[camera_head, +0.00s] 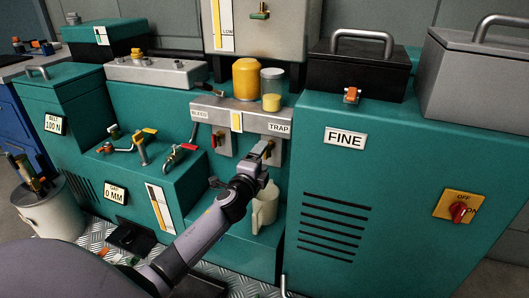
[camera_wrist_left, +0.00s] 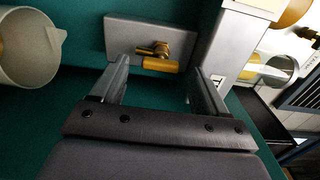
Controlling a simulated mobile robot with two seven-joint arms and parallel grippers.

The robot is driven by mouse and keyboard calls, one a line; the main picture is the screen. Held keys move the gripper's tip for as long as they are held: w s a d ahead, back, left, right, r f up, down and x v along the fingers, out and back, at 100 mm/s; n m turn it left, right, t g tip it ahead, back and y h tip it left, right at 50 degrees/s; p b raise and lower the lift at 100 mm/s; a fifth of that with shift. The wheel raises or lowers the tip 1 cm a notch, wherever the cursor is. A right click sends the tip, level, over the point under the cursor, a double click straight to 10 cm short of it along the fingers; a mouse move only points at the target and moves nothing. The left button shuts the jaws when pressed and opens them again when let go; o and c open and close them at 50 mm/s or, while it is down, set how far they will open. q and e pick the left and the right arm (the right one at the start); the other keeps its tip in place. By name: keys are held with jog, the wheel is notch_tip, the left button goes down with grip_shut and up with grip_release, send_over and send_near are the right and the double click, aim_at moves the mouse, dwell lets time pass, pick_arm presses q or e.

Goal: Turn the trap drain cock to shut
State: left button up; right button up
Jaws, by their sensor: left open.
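The trap drain cock (camera_wrist_left: 160,64) is a brass valve with a yellow-brass handle on a grey plate (camera_wrist_left: 120,38). In the left wrist view its handle lies across the picture, between my left gripper's two fingers and near their tips. My left gripper (camera_head: 265,149) is open in front of the plate under the TRAP label (camera_head: 280,128). It also shows in the left wrist view (camera_wrist_left: 158,80), with a gap on both sides of the cock. In the head view the gripper mostly hides the cock. My right gripper is not in view.
A pale jug (camera_head: 265,209) stands just below the trap plate. The BLEED cock (camera_head: 215,141) with a red handle is to the left. A jar of yellow liquid (camera_head: 272,102) and a yellow canister (camera_head: 246,80) stand above. A teal FINE cabinet (camera_head: 400,170) is to the right.

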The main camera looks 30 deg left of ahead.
pick_arm(q)
jog(key=shift+v, duration=1.65)
